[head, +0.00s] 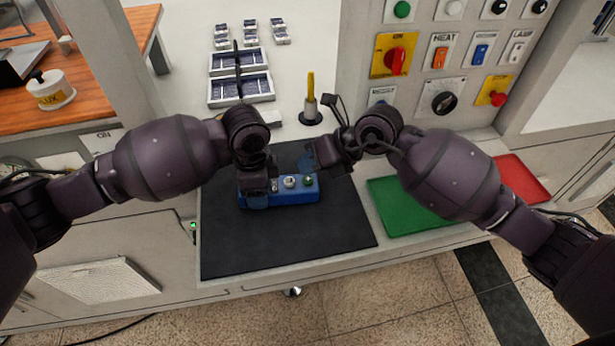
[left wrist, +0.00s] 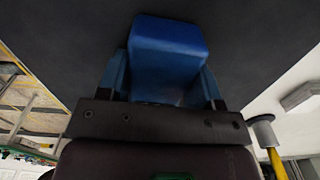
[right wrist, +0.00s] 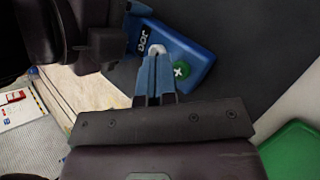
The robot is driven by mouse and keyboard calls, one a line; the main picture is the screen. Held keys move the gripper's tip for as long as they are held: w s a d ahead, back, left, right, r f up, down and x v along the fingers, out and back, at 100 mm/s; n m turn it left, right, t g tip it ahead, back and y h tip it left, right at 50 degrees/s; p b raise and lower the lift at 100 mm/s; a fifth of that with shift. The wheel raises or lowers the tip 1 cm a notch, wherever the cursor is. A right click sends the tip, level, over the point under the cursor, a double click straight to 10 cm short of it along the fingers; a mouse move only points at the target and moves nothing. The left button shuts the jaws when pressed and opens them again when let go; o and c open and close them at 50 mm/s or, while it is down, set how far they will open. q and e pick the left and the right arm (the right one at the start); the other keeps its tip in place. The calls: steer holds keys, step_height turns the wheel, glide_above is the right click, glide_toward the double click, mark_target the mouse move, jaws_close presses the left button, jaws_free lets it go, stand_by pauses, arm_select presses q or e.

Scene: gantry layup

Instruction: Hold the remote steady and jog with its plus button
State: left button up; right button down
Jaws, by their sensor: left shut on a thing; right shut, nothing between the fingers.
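The blue remote (head: 299,196) lies over the black mat (head: 290,245). My left gripper (head: 257,190) is shut on its left end; the left wrist view shows the blue body (left wrist: 167,48) between the two fingers. My right gripper (head: 309,161) is shut and empty, above the remote's right part. In the right wrist view its fingertips (right wrist: 157,58) are close to the white button (right wrist: 156,48), and the green plus button (right wrist: 181,70) shows just right of them. Whether the fingertips touch the remote I cannot tell. The "JOG" label (right wrist: 143,40) is partly visible.
A green tray (head: 395,222) and a red tray (head: 524,176) lie to the right. A control panel with a red-yellow switch (head: 396,58) stands behind. A yellow-handled tool (head: 310,90) stands at the back. The front of the mat is clear.

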mark_target(309, 177)
steer(key=shift+r, duration=0.1)
steer(key=shift+r, duration=2.45)
arm_select(q)
steer(key=o, duration=1.2)
steer(key=shift+r, duration=0.1)
